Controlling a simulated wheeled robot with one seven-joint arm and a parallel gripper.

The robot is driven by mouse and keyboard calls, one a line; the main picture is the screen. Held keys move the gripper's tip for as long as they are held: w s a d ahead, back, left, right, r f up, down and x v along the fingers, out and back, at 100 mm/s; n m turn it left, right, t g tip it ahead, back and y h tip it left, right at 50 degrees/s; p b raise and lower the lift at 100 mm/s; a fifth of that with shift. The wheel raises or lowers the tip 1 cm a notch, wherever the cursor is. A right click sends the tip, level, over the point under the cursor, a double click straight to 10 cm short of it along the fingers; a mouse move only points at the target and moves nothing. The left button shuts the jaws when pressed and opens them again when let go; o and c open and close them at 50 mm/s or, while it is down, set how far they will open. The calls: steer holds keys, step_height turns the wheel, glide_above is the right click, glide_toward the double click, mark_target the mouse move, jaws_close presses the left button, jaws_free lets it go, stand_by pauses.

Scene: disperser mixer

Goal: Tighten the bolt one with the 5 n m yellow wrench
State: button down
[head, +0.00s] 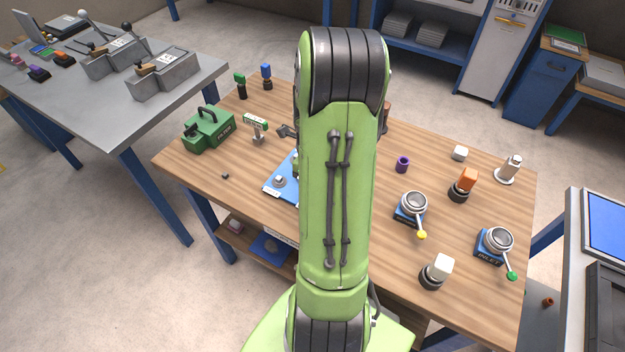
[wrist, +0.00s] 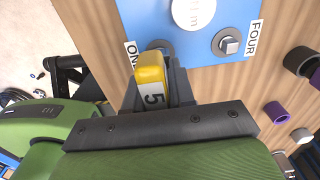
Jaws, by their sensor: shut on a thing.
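My gripper (wrist: 157,88) is shut on the yellow wrench (wrist: 150,68), whose white label reads 5. In the wrist view it is over the edge of the blue plate (wrist: 245,10), beside the partly covered ONE label (wrist: 131,54). A dark round part (wrist: 160,45) at bolt one's place shows just behind the wrench; the bolt itself is hidden, and I cannot tell whether the wrench touches it. Bolt four (wrist: 228,42) sits by the FOUR label. In the head view, my arm hides the gripper, the wrench and most of the blue plate (head: 271,189).
The plate lies on a wooden table (head: 235,205). A green toolbox (head: 208,130) stands left. Right of my arm are a purple ring (head: 403,164), an orange-topped tool (head: 467,181), a white-topped tool (head: 442,267) and two blue-based devices with levers. The table's left front is mostly clear.

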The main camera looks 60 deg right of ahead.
steer(key=shift+f+b, duration=0.35)
steer(key=shift+f, duration=0.15)
steer(key=c, duration=0.9)
jaws_free()
step_height(320, 180, up, 16)
steer(key=p, duration=0.4)
steer(key=shift+p, duration=0.35)
steer(key=shift+c, duration=0.3)
